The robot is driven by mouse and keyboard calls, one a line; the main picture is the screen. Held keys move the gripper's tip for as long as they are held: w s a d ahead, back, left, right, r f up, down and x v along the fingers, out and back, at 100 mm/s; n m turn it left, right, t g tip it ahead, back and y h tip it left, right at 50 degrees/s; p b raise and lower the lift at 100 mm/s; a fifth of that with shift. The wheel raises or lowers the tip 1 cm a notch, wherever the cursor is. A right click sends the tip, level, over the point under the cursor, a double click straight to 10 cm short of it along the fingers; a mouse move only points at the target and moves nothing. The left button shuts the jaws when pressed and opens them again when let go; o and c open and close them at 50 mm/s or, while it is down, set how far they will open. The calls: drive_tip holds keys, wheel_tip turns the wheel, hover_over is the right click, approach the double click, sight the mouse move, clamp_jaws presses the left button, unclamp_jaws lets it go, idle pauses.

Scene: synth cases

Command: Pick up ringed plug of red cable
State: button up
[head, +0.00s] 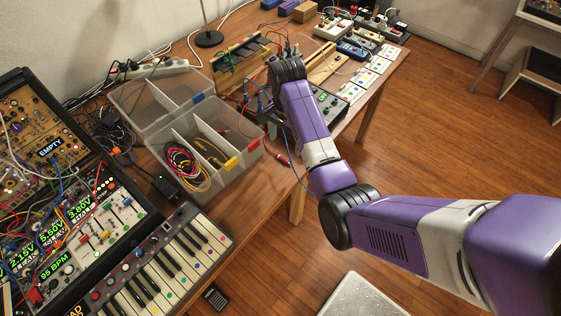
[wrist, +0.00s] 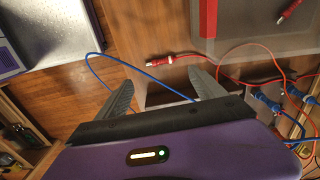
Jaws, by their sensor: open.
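In the wrist view a red plug (wrist: 158,60) with a metal tip pointing left lies just beyond my fingertips. A pale band shows on it. A thin red cable (wrist: 228,79) runs from it to the right. My gripper (wrist: 162,78) is open and empty, its two dark fingers on either side below the plug and not touching it. In the head view my arm mostly hides my gripper, and a small red plug (head: 283,160) shows near the table edge.
A blue cable (wrist: 97,60) loops past my fingers. Blue plugs (wrist: 265,100) lie at right in the wrist view. The clear bin (head: 215,185) with coiled cables stands left of my arm. A keyboard (head: 165,262) is at the front; the floor (head: 430,120) is open to the right.

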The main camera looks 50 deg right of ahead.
sight(284, 159)
drive_tip(key=shift+a+f+p, duration=0.2)
drive_tip(key=shift+f+p, duration=0.05)
drive_tip(key=shift+f, duration=1.75)
drive_tip(key=shift+a+f+p, duration=0.2)
drive_tip(key=shift+f, duration=1.75)
drive_tip(key=shift+c, duration=0.2)
drive_tip(key=c, duration=1.4)
drive_tip(key=shift+r, duration=0.1)
